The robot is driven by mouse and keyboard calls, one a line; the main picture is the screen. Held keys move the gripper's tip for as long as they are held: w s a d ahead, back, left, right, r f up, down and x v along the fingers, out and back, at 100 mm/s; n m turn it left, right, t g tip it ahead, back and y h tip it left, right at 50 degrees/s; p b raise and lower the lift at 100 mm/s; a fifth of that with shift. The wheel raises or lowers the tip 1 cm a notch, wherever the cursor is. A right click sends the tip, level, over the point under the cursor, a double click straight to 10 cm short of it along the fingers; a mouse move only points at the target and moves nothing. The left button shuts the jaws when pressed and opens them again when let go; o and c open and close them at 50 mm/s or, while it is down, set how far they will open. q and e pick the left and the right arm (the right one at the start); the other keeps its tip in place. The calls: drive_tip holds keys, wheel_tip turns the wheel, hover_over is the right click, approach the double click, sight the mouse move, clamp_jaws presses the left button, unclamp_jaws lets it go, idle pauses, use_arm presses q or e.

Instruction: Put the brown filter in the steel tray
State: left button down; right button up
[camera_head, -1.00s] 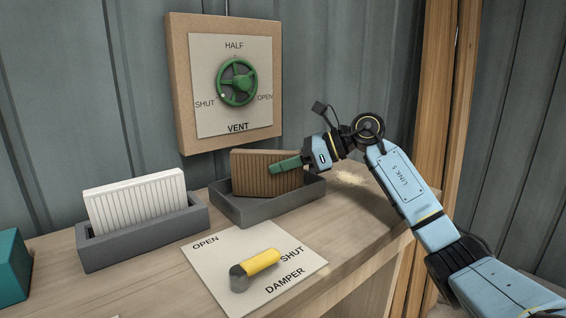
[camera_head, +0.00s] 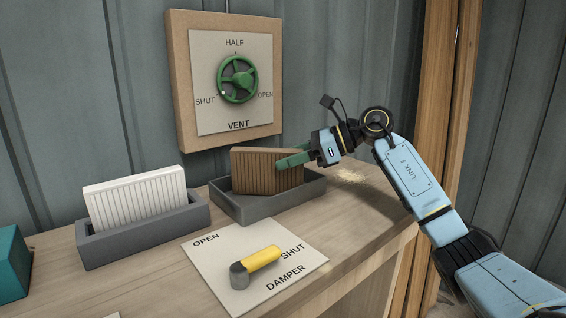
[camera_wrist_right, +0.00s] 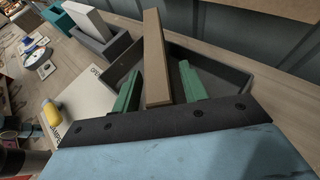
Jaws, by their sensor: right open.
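The brown pleated filter (camera_head: 262,172) stands on edge in the grey steel tray (camera_head: 262,208) at the back of the bench. My right gripper (camera_head: 284,160) is open at the filter's right end. In the right wrist view its two green fingers (camera_wrist_right: 158,88) are apart on either side of the near end of the brown filter (camera_wrist_right: 155,60), with gaps between them and it. The tray (camera_wrist_right: 225,68) shows around the filter there. My left gripper is not in view.
A white pleated filter (camera_head: 137,203) stands in a grey holder (camera_head: 145,240) on the left. A yellow-handled damper lever (camera_head: 256,262) lies on a plate in front. The green vent wheel (camera_head: 237,80) is on the wall. A teal block (camera_head: 12,265) is at far left.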

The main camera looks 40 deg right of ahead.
drive_tip(key=b+v, duration=0.2)
drive_tip(key=v, duration=0.8)
drive_tip(key=shift+d, duration=0.15)
drive_tip(key=shift+s, duration=0.1)
